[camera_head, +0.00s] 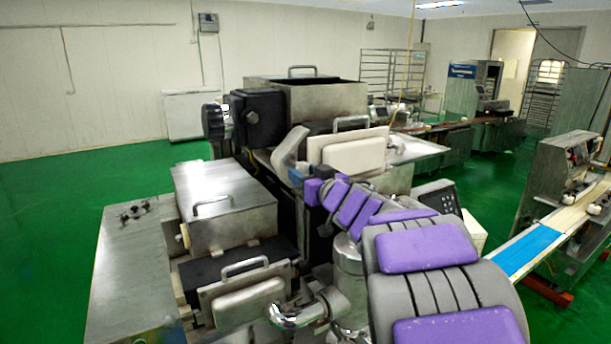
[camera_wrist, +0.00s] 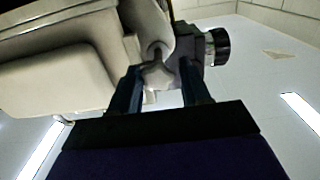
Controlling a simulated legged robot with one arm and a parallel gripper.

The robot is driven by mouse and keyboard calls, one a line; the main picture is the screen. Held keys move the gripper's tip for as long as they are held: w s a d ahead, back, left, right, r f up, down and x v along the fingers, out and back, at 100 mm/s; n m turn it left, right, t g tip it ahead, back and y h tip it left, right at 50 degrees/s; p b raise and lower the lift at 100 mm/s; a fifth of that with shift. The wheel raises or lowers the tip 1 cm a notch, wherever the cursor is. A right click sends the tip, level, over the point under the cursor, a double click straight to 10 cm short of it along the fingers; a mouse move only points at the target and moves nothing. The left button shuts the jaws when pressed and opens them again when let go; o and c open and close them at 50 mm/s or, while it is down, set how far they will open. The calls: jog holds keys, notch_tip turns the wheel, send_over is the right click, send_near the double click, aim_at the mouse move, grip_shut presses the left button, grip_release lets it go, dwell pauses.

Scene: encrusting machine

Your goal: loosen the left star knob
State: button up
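A pale star knob (camera_wrist: 158,76) shows in the wrist view, below a curved grey bracket (camera_wrist: 150,28). My gripper (camera_wrist: 160,90) has its two dark blue fingers spread on either side of the knob. The fingers are open, with the knob between their tips; I cannot tell whether either finger touches it. In the head view my gripper (camera_head: 296,175) is at the machine's middle, by the lower end of the grey bracket (camera_head: 290,150). The knob is not discernible there.
A cream block with a handle (camera_head: 352,152) is close to my gripper's right. A steel box (camera_head: 215,205) with a handle stands at the front left, and a steel hopper (camera_head: 320,100) rises behind. A black cylinder (camera_wrist: 218,46) sits beside the bracket. Green floor is clear at left.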

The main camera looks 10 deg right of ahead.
jog(key=shift+d, duration=0.25)
jog(key=shift+c, duration=1.4)
jog(key=c, duration=0.4)
jog(key=shift+o, duration=0.2)
